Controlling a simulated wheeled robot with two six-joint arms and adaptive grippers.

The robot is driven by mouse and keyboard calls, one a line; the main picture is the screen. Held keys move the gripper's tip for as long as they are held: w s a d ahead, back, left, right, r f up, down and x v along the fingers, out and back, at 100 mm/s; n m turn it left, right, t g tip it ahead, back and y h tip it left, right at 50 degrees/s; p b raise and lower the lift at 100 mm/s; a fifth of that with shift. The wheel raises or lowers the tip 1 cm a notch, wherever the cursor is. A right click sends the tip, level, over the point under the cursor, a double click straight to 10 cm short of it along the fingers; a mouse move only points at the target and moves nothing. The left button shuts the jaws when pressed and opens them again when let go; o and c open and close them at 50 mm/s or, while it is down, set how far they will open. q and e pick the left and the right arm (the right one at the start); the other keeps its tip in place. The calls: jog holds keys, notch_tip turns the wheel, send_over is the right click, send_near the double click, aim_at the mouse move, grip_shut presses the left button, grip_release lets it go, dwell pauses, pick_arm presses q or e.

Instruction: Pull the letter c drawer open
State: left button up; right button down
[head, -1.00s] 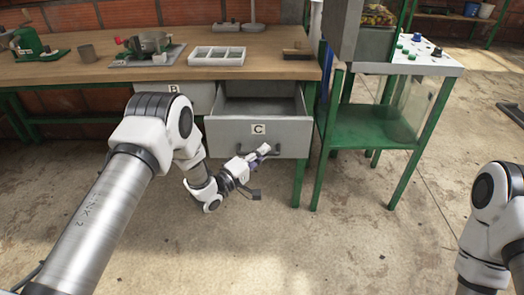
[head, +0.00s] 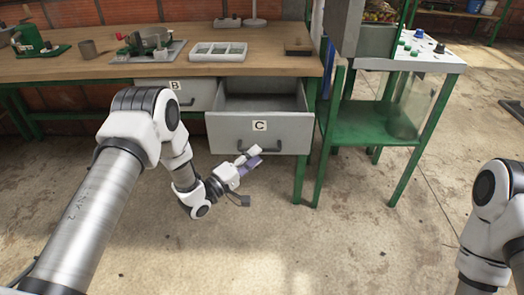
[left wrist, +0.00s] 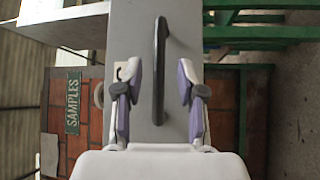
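The letter C drawer (head: 232,132) is grey, with a white C label and a dark bar handle (head: 275,148), and it stands pulled out under the wooden bench with its inside showing. My left gripper (head: 252,158) is just in front of and below the drawer front. In the left wrist view, the dark handle (left wrist: 160,70) lies between the two spread fingers (left wrist: 158,90), and neither finger touches it. The left gripper is open and empty. My right gripper is out of view; only part of my right arm shows at the right edge.
The closed B drawer (head: 185,93) is to the left of the C drawer. The wooden bench (head: 100,72) holds a white tray (head: 217,52) and tools. A green-framed stand (head: 368,125) is close on the right. The floor in front is clear.

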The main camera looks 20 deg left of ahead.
pick_arm(q)
jog(key=v, duration=0.8)
jog(key=shift+d, duration=0.1)
jog(key=s+d+f+m+g+y, duration=0.1)
jog(key=s+d+f+g+y, duration=0.4)
jog(key=s+f, duration=0.55)
jog(key=s+a+f+m+g+y, duration=0.2)
jog(key=s+f+m+g, duration=0.15)
jog(key=s, duration=0.45)
jog(key=s+a+f+m+g+y, duration=0.1)
jog(key=s+f+m+g, duration=0.2)
jog(key=s+g, duration=0.35)
jog(key=s+a+f+m+g+y, duration=0.2)
jog(key=s+f+m, duration=0.1)
jog(key=s, duration=0.6)
notch_tip(320, 180, up, 20)
jog(key=p, duration=2)
jog(key=shift+w+r+p, duration=0.15)
jog(key=shift+w+p, duration=0.15)
